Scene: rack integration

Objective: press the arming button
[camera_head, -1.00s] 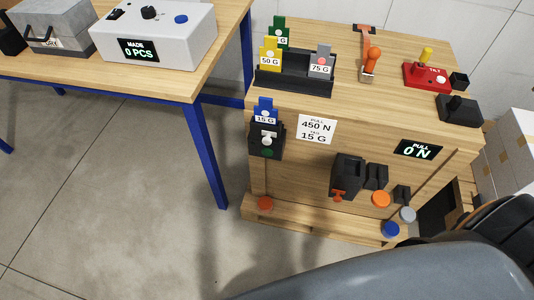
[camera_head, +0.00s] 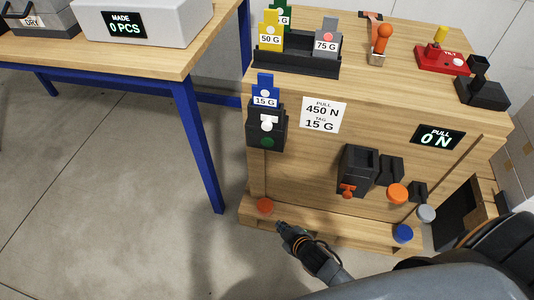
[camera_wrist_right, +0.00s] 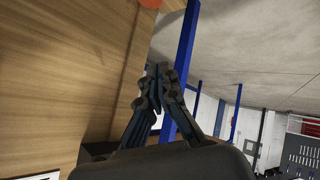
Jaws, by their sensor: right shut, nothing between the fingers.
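No button is labelled as arming, so I cannot tell which one it is. On the wooden crate's low front ledge are a red-orange button (camera_head: 265,206) at the left and a blue button (camera_head: 403,233) at the right. An orange button (camera_head: 397,194) and a grey button (camera_head: 426,213) are on the right of its front. A green button (camera_head: 267,142) is on the black holder at the front left. My right gripper (camera_head: 280,227) is shut and empty, just below and right of the red-orange button, apart from it. The red-orange button shows at the wrist view's top edge (camera_wrist_right: 150,3). My left gripper is out of view.
The wooden crate (camera_head: 300,170) carries a tag rack (camera_head: 297,62), a red box (camera_head: 441,60) and a display (camera_head: 437,137) reading 0 N. A blue-legged table (camera_head: 150,60) stands at the left. The floor (camera_head: 110,190) between is clear.

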